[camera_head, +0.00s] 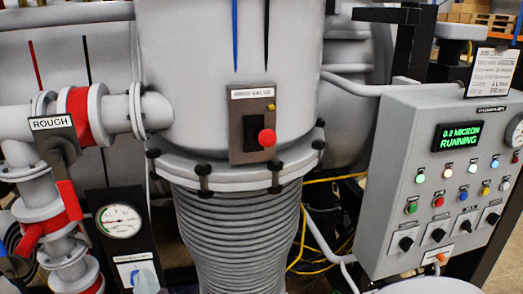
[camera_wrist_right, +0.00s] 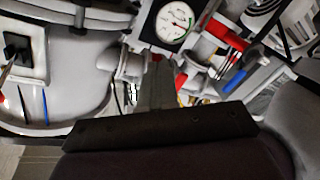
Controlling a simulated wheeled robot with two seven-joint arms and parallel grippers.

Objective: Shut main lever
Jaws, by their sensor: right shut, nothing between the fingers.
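The main lever (camera_head: 267,137) has a red round knob and sits on the main valve plate (camera_head: 238,150) on the front of the grey vessel. Its knob faces me, so its exact tilt is hard to tell. In the right wrist view, turned over, the lever's black base (camera_wrist_right: 15,47) shows at the upper left edge. My right gripper (camera_wrist_right: 158,72) shows in the right wrist view as a dark body with grey fingers, shut and empty, apart from the lever. I cannot pick it out clearly in the head view. My left gripper is not in view.
Left of the vessel are the rough valve pipes with a sign (camera_head: 52,123), a red handle (camera_head: 70,200) and a gauge (camera_head: 120,221). A control cabinet (camera_head: 400,135) stands at right, its display reading 0.2 micron, running. Bellows (camera_head: 238,235) and yellow cables are below.

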